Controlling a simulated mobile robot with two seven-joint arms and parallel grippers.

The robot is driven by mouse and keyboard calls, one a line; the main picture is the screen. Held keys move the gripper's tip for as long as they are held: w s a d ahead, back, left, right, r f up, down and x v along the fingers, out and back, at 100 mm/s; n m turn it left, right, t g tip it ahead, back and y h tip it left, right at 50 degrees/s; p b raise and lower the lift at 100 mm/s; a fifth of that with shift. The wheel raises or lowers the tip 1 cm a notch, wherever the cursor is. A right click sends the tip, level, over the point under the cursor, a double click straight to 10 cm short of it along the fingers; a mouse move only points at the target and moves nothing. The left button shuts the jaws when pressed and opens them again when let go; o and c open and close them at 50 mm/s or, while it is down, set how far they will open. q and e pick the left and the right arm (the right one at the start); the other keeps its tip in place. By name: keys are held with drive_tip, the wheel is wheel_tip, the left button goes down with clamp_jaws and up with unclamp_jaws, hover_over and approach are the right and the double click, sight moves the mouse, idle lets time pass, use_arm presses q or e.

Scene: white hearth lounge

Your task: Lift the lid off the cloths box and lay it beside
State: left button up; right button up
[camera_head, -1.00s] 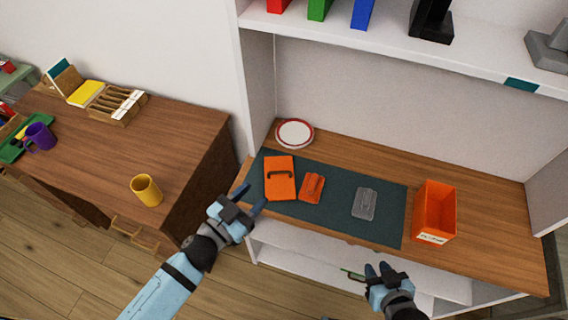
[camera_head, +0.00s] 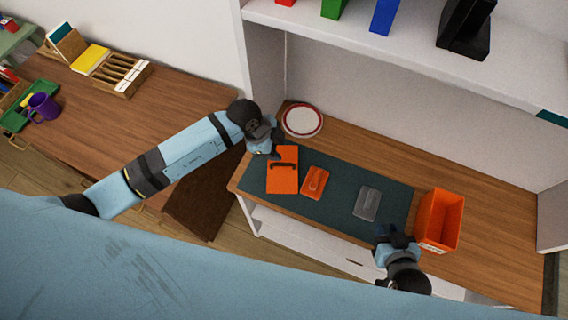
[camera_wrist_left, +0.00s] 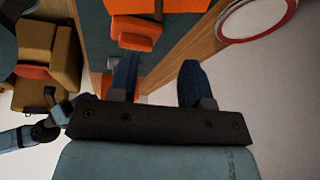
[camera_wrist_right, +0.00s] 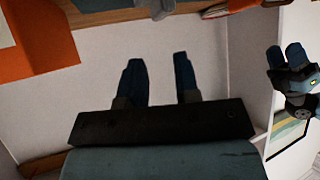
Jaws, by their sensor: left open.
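An orange box with a dark handle on its flat top (camera_head: 283,181) lies at the left end of the dark mat. I take it as the lidded cloths box; no lettering on it is readable. My left gripper (camera_head: 275,151) is open and empty beside its back left corner, seemingly above it. In the left wrist view the fingers (camera_wrist_left: 157,80) are apart, and the handled top (camera_wrist_left: 175,4) shows at the upper edge. My right gripper (camera_head: 393,236) is near the table's front edge, left of an open orange bin. Its fingers (camera_wrist_right: 160,80) are apart with nothing between them.
A small orange piece (camera_head: 315,182) and a grey piece (camera_head: 367,202) lie on the mat (camera_head: 336,206). The open orange bin (camera_head: 440,220) stands at the right. A red-rimmed plate (camera_head: 302,120) is behind the box. The shelf (camera_head: 410,40) overhangs the back.

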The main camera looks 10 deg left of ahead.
use_arm(q)
drive_tip(key=b, duration=0.3)
hover_over(292, 164)
drive_tip(key=a, duration=0.3)
drive_tip(key=f, duration=0.5)
drive_tip(key=shift+s+d+f, duration=0.15)
drive_tip(key=shift+s+d, duration=0.05)
drive_tip(key=shift+s, duration=0.15)
drive_tip(key=shift+w+d+f, duration=0.1)
drive_tip(key=shift+d+f, duration=0.15)
drive_tip(key=shift+f, duration=0.15)
use_arm(e)
drive_tip(key=f, duration=0.2)
drive_tip(key=shift+s+a+f+n, duration=0.2)
drive_tip(key=shift+f+n, duration=0.1)
use_arm(q)
drive_tip(key=shift+f+b, duration=0.1)
drive_tip(key=shift+b, duration=0.25)
use_arm(e)
drive_tip(key=shift+w, duration=0.2)
